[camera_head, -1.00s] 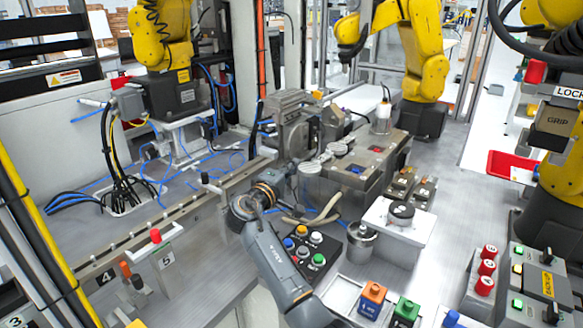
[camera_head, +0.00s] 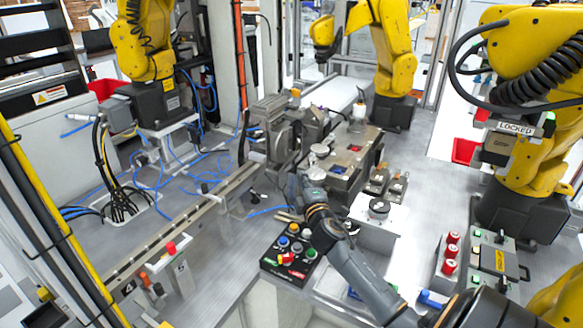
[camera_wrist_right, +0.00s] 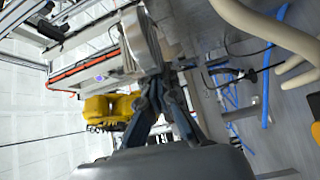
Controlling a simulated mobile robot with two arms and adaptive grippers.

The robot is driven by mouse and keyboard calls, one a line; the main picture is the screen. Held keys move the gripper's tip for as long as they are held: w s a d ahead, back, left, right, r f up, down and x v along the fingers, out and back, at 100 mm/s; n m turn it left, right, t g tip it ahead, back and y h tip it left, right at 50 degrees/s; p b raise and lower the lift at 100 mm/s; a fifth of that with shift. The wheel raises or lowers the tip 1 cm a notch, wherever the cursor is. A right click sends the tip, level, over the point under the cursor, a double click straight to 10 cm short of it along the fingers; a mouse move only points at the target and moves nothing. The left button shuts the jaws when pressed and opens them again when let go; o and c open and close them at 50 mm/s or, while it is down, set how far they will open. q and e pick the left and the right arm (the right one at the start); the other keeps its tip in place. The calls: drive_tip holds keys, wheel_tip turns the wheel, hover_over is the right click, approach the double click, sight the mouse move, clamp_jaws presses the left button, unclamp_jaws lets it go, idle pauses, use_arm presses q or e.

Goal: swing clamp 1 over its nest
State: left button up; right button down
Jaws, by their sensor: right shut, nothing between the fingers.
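My right gripper (camera_head: 295,186) is shut and empty, beside the near-left end of the grey fixture block. Its fingers also show in the right wrist view (camera_wrist_right: 166,82), close to a rounded grey metal part (camera_wrist_right: 143,40); I cannot tell whether they touch it. Two round pale discs (camera_head: 320,150) (camera_head: 316,173) stand at that end of the block, just beyond the gripper. No number is readable on them, so I cannot tell which part is clamp 1 or its nest. My arm hides the area just below. My left gripper is not in view.
A button box (camera_head: 290,255) lies close to my right forearm. A rail (camera_head: 190,215) runs at left. Open grey tabletop (camera_head: 425,195) lies right.

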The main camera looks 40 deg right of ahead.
sight(317, 181)
drive_tip(key=shift+s+d+n+t+y, duration=0.2)
drive_tip(key=shift+s+d+y, duration=0.2)
drive_tip(key=shift+s, duration=0.15)
drive_tip(key=shift+s+d+n+t+y, duration=0.1)
drive_tip(key=shift+s+d+n+y, duration=0.1)
drive_tip(key=shift+s+d+y, duration=0.3)
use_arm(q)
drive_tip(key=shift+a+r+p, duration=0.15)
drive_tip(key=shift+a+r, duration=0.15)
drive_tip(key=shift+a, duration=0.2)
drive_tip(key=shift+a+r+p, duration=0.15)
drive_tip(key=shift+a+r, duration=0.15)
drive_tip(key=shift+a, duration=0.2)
use_arm(e)
drive_tip(key=shift+s+d, duration=0.25)
drive_tip(key=shift+s, duration=0.15)
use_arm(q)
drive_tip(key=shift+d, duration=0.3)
use_arm(e)
drive_tip(key=shift+s, duration=0.1)
